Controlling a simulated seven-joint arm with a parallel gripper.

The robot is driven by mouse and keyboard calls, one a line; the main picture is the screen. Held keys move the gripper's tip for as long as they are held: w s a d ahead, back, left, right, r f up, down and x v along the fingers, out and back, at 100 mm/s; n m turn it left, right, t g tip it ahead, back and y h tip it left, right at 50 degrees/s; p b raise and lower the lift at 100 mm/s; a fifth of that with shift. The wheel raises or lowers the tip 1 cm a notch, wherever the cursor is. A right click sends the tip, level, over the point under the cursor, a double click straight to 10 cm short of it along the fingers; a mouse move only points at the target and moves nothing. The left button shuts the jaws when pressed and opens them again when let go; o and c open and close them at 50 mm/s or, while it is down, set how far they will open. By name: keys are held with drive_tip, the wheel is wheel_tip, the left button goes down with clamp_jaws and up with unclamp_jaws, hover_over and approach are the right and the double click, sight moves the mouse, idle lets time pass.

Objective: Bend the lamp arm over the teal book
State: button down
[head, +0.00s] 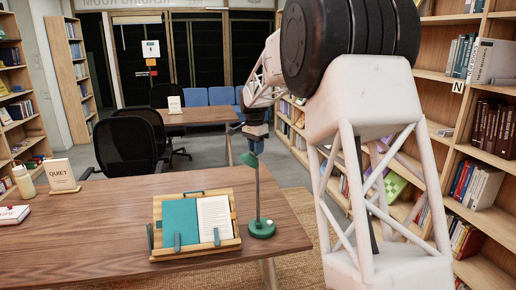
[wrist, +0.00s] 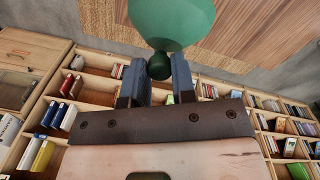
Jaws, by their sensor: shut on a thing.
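The green desk lamp (head: 262,229) stands on the table just right of the wooden book stand (head: 190,256). Its thin stem rises upright, with a green head at the top. The teal book (head: 181,222) rests on the stand, its teal side left and a white page right. My gripper (head: 255,148) is above the table at the top of the lamp. In the wrist view, the gripper (wrist: 157,72) is shut on a small dark green knob (wrist: 160,66) of the lamp, below a larger round green part (wrist: 172,20). The lamp head is not over the book.
A QUIET sign (head: 61,175), a bottle (head: 24,181) and a red-and-white item (head: 12,215) stand at the table's left. Black chairs (head: 125,148) are behind it. A bookcase (head: 480,130) lines the right side. The table (head: 105,235) is clear left of the stand.

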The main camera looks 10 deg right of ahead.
drive_tip(key=a+f+h, duration=0.2)
drive_tip(key=a, duration=0.7)
drive_tip(key=a+f+h, duration=0.2)
drive_tip(key=a+f, duration=0.1)
drive_tip(key=a, duration=0.6)
drive_tip(key=shift+f+h, duration=0.3)
drive_tip(key=shift+a, duration=0.1)
drive_tip(key=c, duration=0.9)
unclamp_jaws()
drive_tip(key=shift+c, duration=0.2)
drive_tip(key=shift+r, duration=0.1)
drive_tip(key=v, duration=0.7)
drive_tip(key=shift+a+r, duration=0.15)
drive_tip(key=shift+r, duration=0.2)
